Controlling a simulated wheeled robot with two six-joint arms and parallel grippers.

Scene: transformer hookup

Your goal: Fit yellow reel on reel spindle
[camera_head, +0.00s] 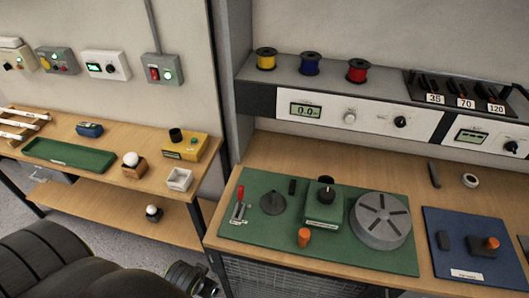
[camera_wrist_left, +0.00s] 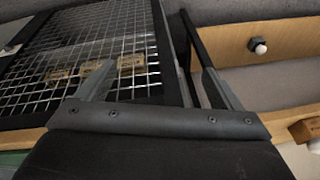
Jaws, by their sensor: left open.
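The yellow reel (camera_head: 266,59) stands upright on the grey shelf at the back, left of a blue reel (camera_head: 310,64) and a red reel (camera_head: 357,71). A dark grey round base with a short upright post (camera_head: 272,202), which looks like the reel spindle, sits empty on the green mat (camera_head: 240,232). My left gripper (camera_head: 192,284) is low in front of the bench, far from the yellow reel. In the left wrist view, its fingers (camera_wrist_left: 155,72) are apart with nothing between them. My right gripper is not in view.
The green mat also holds a red-handled lever (camera_head: 239,206), a green box with a black knob (camera_head: 324,205), an orange-topped post (camera_head: 304,238) and a slotted grey disc (camera_head: 380,220). A blue mat (camera_head: 450,215) lies to the right. A wire mesh (camera_wrist_left: 60,55) shows under the bench.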

